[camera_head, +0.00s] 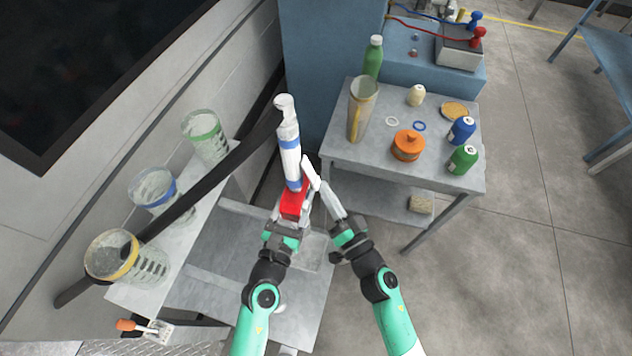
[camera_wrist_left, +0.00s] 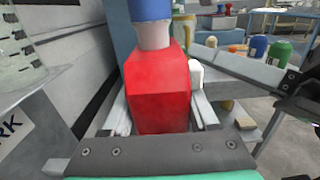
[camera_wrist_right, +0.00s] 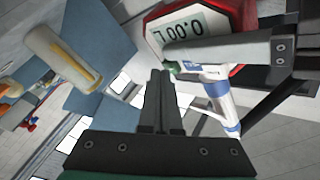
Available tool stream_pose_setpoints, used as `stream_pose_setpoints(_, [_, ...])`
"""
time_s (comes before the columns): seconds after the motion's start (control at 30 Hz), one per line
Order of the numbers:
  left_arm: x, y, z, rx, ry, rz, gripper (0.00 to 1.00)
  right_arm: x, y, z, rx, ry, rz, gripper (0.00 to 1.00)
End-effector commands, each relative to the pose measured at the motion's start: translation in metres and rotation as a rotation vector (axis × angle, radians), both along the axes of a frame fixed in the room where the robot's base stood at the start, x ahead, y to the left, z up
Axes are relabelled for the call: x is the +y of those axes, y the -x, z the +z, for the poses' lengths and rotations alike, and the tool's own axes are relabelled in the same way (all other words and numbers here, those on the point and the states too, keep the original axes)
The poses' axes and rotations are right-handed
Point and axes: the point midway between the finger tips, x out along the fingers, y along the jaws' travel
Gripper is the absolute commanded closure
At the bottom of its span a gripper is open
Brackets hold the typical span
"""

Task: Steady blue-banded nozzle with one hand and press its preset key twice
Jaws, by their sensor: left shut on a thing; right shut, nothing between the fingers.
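The nozzle has a white barrel with blue bands (camera_head: 289,145) and a red body (camera_head: 293,204); it stands roughly upright in the head view. My left gripper (camera_wrist_left: 160,115) is shut around the red body, one finger on each side. The preset key cannot be made out clearly; a left finger covers part of the display face.
Three clear measuring jugs with green (camera_head: 205,135), blue (camera_head: 153,188) and yellow (camera_head: 127,257) bands stand on the left shelf. A grey cart (camera_head: 345,152) at right holds a tall jug (camera_head: 361,108), an orange pot (camera_head: 407,145) and small bottles. Open floor lies at right.

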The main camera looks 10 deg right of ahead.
Motion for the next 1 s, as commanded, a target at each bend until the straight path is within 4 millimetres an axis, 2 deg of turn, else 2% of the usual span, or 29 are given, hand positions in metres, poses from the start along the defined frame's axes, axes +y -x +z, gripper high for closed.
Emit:
stream_pose_setpoints(0.53, [0.000, 0.000, -0.002, 0.003, -0.001, -0.001, 1.00, 0.003, -0.001, 0.000, 0.000, 0.000, 0.000, 1.00])
stream_pose_setpoints(1.0, [0.000, 0.000, -0.002, 0.003, -0.001, -0.001, 1.00, -0.014, 0.006, 0.000, 0.000, 0.001, 0.000, 1.00])
